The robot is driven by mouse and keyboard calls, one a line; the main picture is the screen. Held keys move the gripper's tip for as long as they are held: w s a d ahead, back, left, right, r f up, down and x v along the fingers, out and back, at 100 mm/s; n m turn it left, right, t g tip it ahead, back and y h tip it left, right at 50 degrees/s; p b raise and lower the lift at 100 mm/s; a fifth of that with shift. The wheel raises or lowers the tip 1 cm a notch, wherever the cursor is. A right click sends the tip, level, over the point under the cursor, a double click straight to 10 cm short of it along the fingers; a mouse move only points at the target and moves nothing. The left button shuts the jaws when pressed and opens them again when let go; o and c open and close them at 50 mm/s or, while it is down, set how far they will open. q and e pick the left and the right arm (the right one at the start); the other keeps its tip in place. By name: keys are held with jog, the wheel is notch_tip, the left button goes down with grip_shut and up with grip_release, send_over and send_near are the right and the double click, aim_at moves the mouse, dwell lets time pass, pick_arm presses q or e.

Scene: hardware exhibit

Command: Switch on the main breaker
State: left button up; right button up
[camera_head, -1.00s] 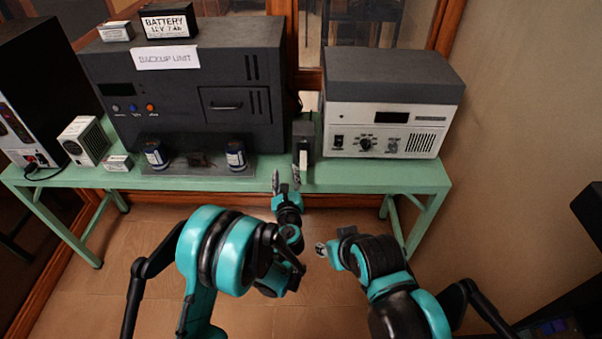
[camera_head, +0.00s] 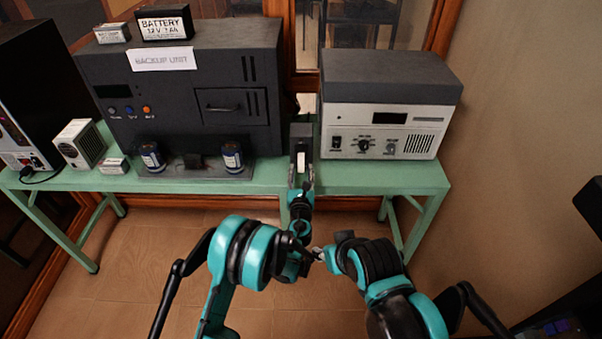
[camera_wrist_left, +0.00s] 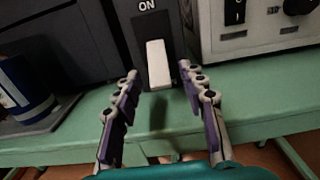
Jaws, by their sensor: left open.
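The main breaker (camera_head: 300,138) is a dark upright box between the backup unit and the white-fronted device on the green table. Its white lever (camera_head: 301,161) hangs down its front; in the left wrist view the lever (camera_wrist_left: 158,64) sits below an "ON" label. My left gripper (camera_head: 301,181) is open just in front of the breaker. In the left wrist view its two fingers (camera_wrist_left: 158,85) stand to either side of the lever's lower end, with no clear contact. My right gripper (camera_head: 319,254) is low in front of the table; its jaws are too small to read.
The green table (camera_head: 385,178) carries the backup unit (camera_head: 190,85) on the left and the white-fronted device (camera_head: 388,130) on the right. Blue cylinders (camera_head: 232,156) stand on a plate left of the breaker. The table front right of the breaker is bare.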

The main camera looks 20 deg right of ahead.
pick_arm(q)
grip_shut()
jog(key=shift+r, duration=0.1)
pick_arm(e)
jog(key=shift+r, duration=0.15)
